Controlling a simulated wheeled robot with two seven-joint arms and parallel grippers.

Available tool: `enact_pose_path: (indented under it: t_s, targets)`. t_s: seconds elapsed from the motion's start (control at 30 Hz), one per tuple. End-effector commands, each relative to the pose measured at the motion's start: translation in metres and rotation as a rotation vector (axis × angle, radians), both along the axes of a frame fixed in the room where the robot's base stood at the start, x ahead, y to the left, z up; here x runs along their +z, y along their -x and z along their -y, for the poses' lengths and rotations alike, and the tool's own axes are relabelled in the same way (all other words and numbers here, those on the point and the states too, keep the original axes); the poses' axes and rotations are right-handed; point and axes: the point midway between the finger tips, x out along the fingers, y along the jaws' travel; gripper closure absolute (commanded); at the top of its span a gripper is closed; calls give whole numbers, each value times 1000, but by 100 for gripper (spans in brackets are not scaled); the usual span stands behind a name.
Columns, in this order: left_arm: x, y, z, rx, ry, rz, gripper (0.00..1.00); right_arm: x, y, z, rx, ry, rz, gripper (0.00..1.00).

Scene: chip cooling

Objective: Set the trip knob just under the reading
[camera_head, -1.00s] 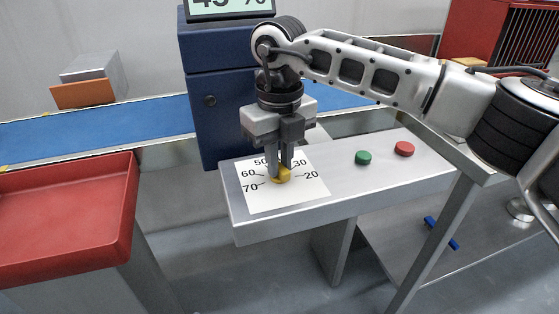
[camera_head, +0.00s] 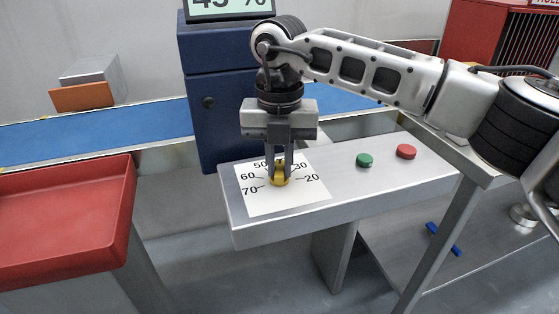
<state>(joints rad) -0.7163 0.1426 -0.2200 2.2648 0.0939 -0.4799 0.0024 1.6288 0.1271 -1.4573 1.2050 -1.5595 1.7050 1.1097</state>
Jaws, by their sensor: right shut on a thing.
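The yellow trip knob (camera_head: 279,180) sits in the middle of a white dial card (camera_head: 262,204) on the grey console. The card shows 20, 30, 50, 60 and 70 around the knob; the number at the back is hidden by my gripper. My right gripper (camera_head: 280,172) points straight down and is shut on the knob. The knob's pointer is hard to make out behind the fingers. A display (camera_head: 230,8) on the blue cabinet reads about 45 %, its top cut off by the picture edge. My left gripper is not in view.
A green button (camera_head: 364,160) and a red button (camera_head: 406,151) stand on the console to the right. A red tray (camera_head: 120,215) is at the left. A blue conveyor (camera_head: 90,137) runs behind. A blue object (camera_head: 443,238) lies on the lower shelf at right.

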Motion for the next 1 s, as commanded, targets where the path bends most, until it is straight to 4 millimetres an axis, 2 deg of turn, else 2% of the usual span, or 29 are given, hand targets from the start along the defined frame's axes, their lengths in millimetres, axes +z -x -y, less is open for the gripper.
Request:
enact_pose_path:
  t_s: [0.43,0.47,0.5,0.53,0.83,1.0]
  targets:
    - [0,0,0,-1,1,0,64,2,-1,0,-9,-3,4,100]
    - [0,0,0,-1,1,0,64,2,-1,0,-9,-3,5,77]
    - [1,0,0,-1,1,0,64,2,-1,0,-9,-3,5,66]
    - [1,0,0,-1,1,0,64,2,-1,0,-9,-3,4,64]
    - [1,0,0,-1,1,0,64,3,-1,0,-8,-1,2,64]
    - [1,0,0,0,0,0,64,21,-1,0,-8,-2,5,64]
